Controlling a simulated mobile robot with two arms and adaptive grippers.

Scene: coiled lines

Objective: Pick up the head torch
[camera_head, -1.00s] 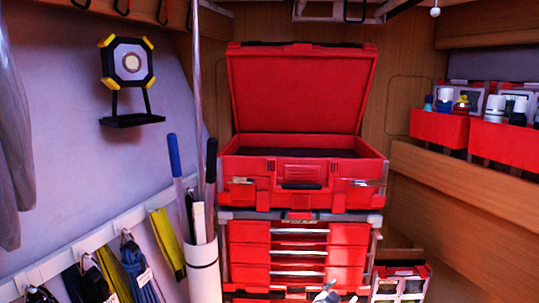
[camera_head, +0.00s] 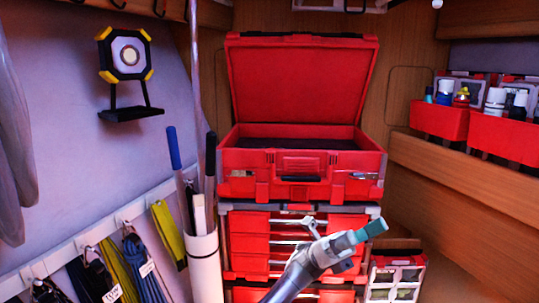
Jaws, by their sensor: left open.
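I cannot make out a head torch in this view. A work light with yellow corners (camera_head: 126,55) is on the left wall, above a small black shelf. My left gripper (camera_head: 362,236), grey with a teal fingertip pad, is raised in front of the red drawers (camera_head: 250,240), below the open red toolbox (camera_head: 250,165). It is open, and nothing shows in it. The toolbox's floor is mostly hidden behind its front wall. My right gripper is not in view.
A white tube (camera_head: 203,265) with long poles stands left of the drawers. Coiled lines and straps (camera_head: 140,265) hang from a hook rail at lower left. Red bins with bottles (camera_head: 440,122) sit on a right ledge. A small red case (camera_head: 395,280) stands at lower right.

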